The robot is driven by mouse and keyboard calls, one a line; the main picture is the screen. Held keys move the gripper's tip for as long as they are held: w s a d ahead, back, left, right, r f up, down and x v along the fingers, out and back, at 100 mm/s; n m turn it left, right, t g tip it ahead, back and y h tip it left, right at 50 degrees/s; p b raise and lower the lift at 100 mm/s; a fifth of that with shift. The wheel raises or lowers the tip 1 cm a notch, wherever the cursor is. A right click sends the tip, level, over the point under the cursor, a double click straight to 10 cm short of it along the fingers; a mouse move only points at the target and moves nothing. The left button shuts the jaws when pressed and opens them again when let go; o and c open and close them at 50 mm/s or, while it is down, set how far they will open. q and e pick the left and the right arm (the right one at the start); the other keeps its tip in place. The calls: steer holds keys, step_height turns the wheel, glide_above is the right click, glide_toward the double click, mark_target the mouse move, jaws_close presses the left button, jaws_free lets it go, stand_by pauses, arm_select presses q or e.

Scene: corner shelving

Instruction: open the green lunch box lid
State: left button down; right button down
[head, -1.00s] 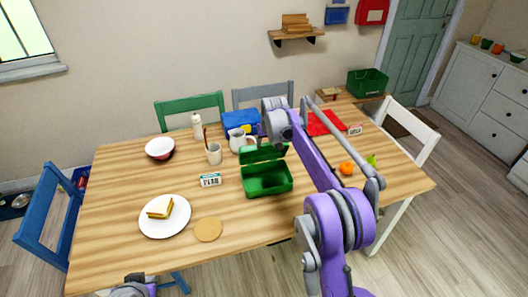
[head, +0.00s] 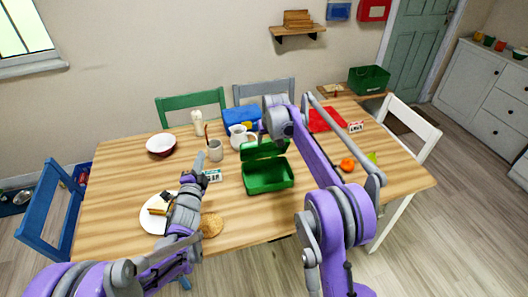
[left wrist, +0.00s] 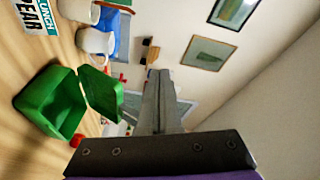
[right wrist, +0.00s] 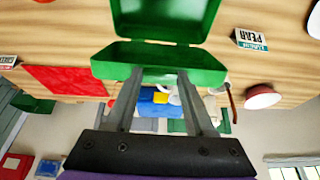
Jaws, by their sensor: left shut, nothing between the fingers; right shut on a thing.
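The green lunch box (head: 268,176) stands on the table, right of centre in the head view. Its lid (head: 262,151) is raised at the back edge and the box is open. My right gripper (right wrist: 160,75) is shut on the lid (right wrist: 160,60); in the head view my right arm partly hides that spot. My left gripper (head: 199,160) is shut and empty, left of the box and apart from it, near a small sign. In the left wrist view its closed fingers (left wrist: 158,80) point past the box (left wrist: 50,100) and raised lid (left wrist: 103,95).
A sandwich plate (head: 150,222) lies under my left arm. An orange (head: 347,165) and a red mat (head: 326,120) lie to the right. A blue box (head: 240,116) stands behind.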

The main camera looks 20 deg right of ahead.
arm_select(q)
steer(key=d+f+m+h, duration=0.5)
steer(key=d+f+m, duration=0.1)
steer(key=d+m, duration=0.15)
steer(key=m+g+h, duration=0.3)
steer(key=m+h, duration=0.3)
glide_toward(269, 143)
steer(key=d, duration=0.4)
steer(key=w+r, duration=0.2)
steer(key=w, duration=0.1)
steer(key=shift+w+d+r, duration=0.2)
steer(key=shift+w, duration=0.05)
